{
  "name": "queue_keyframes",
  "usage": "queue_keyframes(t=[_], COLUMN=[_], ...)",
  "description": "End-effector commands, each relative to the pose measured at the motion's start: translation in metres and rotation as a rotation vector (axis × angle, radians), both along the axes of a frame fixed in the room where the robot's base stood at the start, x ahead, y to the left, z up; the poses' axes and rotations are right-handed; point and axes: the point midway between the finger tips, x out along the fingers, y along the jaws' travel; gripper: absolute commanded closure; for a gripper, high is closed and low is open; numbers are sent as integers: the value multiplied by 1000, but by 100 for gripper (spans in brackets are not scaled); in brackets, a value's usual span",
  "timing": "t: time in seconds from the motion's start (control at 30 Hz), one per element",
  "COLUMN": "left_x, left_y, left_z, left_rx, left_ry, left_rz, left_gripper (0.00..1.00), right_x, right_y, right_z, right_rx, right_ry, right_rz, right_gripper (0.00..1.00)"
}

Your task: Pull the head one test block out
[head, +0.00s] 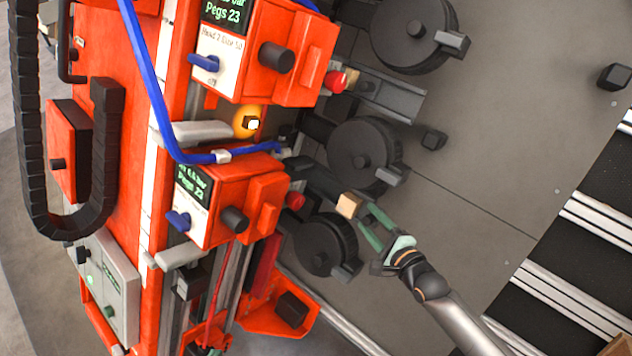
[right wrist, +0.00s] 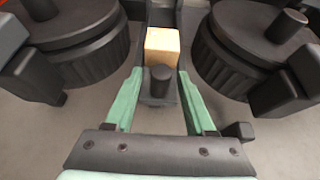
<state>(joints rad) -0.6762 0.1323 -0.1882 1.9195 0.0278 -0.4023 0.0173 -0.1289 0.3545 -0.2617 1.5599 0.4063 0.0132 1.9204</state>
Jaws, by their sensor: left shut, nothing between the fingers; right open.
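A small pale wooden block (head: 349,205) sits at the end of a dark arm or channel beside the lower orange head (head: 225,200). In the right wrist view the block (right wrist: 162,46) lies straight ahead, with a short dark knob (right wrist: 160,73) in front of it. My right gripper (head: 368,222) reaches in from the lower right. Its green fingers (right wrist: 158,88) are open, one on each side of the knob, with the block just ahead near the tips. I cannot tell whether they touch anything. My left gripper is not visible.
An upper orange head (head: 262,55) carries a "Head 2" label; the lower head's number is not readable. Dark round drums (head: 362,155) stand close around my right gripper, and flank it in the wrist view (right wrist: 85,45). Open grey floor (head: 500,140) lies right.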

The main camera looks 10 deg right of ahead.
Motion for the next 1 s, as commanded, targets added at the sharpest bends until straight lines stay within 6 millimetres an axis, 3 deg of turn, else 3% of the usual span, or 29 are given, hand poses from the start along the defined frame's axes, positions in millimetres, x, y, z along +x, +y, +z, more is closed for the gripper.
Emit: queue_keyframes(t=[0.23,1.0], left_x=[0,0], left_y=[0,0], left_z=[6,35], left_rx=[0,0], left_ry=[0,-1], left_rz=[0,0], left_gripper=[100,100], right_x=[-6,-65], right_y=[-1,-16], right_z=[3,14], right_rx=[0,0], right_ry=[2,1], right_rz=[1,0], right_gripper=[45,45])
